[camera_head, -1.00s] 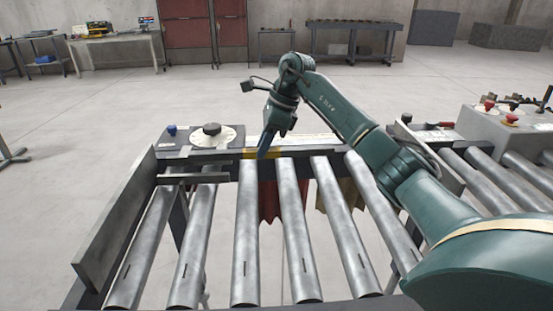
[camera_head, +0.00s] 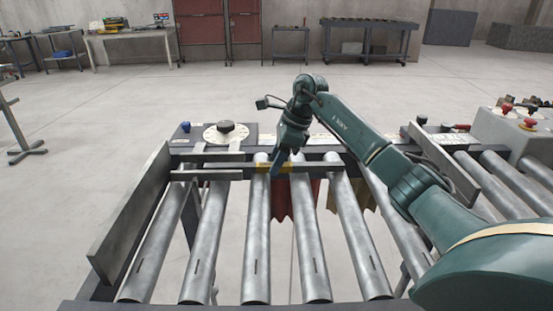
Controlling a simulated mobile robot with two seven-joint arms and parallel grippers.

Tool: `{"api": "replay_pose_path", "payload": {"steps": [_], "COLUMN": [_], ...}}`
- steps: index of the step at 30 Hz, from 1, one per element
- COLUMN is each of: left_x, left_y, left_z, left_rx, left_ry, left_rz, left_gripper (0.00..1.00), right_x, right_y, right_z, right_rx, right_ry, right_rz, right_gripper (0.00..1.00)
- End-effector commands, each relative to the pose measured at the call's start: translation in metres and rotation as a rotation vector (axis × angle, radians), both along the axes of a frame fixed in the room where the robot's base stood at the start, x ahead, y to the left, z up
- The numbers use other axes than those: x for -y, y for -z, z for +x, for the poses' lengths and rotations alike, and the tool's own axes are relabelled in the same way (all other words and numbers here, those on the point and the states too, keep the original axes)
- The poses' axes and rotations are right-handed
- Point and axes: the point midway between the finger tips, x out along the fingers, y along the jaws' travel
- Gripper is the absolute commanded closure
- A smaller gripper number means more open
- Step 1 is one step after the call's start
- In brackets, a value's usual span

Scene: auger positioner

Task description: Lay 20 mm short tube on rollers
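A slim grey bar with a yellow band, which looks like the short tube (camera_head: 318,166), lies crosswise over the far ends of the rollers (camera_head: 258,235). My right gripper (camera_head: 276,168) reaches down to its yellow middle and appears shut on it. The fingers are small and partly merge with the tube. Whether the tube touches the rollers I cannot tell. My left gripper is not in view.
A tall grey side plate (camera_head: 130,215) stands along the left of the rollers. A dial (camera_head: 227,131) with a black knob sits behind them. A control box (camera_head: 510,130) with red buttons is at the right, beside more rollers.

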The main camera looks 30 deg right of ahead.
Motion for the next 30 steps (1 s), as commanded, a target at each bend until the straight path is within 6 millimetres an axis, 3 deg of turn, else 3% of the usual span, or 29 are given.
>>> {"api": "replay_pose_path", "payload": {"steps": [11,24,30], "left_x": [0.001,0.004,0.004], "left_y": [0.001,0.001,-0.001], "left_z": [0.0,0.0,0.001], "left_rx": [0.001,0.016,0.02], "left_ry": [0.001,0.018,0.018], "left_rz": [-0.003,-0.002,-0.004], "left_gripper": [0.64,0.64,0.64], "right_x": [0.005,0.033,0.039], "right_y": [-0.013,-0.094,-0.11], "right_z": [-0.002,-0.02,-0.024], "right_rx": [0.004,0.003,0.0], "right_ry": [0.002,0.002,0.001], "right_rz": [-0.002,0.0,0.0], "right_gripper": [0.6,0.6,0.6]}}
